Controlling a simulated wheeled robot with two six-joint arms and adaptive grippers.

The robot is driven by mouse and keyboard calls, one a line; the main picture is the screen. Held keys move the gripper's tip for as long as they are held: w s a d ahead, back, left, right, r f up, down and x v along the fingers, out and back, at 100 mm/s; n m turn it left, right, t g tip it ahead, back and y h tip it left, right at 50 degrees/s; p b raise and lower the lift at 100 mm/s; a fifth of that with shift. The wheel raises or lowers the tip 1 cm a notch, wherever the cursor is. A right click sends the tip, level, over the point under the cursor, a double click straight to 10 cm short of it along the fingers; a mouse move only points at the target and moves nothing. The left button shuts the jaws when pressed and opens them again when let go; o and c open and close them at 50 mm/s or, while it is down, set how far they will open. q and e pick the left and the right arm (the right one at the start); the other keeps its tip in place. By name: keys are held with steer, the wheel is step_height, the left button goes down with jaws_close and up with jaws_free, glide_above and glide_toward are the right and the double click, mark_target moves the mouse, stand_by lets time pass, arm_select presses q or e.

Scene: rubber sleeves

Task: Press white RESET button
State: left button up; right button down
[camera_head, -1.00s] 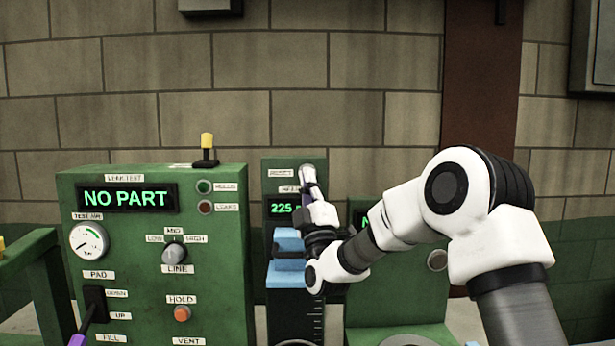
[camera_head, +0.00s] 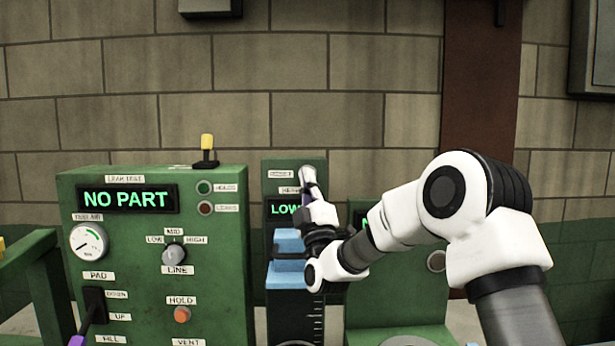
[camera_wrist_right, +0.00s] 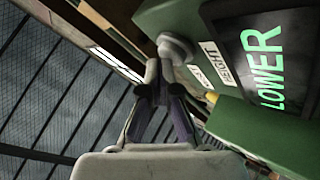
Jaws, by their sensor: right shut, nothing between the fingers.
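The white button (camera_wrist_right: 176,47) is a round knob on the green face of the narrow middle panel, beside small white labels in the right wrist view. My right gripper is shut and empty. Its fingertips (camera_wrist_right: 162,72) are right at the button in the wrist view and seem to touch it; how far it is pushed in I cannot tell. The panel's display (camera_wrist_right: 262,67) reads LOWER in green; in the head view the gripper hides part of it. My left gripper is not in view.
A green leak test cabinet (camera_head: 150,270) stands at left, with a NO PART display (camera_head: 126,199), a gauge (camera_head: 89,242), a knob and an orange HOLD button (camera_head: 182,315). A blue block (camera_head: 288,245) is below my right gripper. Another green panel (camera_head: 400,310) stands behind my right arm.

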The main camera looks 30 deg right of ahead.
steer(key=shift+s+a+b, duration=0.4)
steer(key=shift+s+b, duration=0.2)
steer(key=shift+s, duration=0.05)
steer(key=s+a+b, duration=0.1)
steer(key=s+b, duration=0.1)
steer(key=s, duration=0.1)
steer(key=s+a+b, duration=0.1)
steer(key=shift+s+a, duration=0.15)
steer(key=shift+a, duration=0.15)
stand_by(0.7)
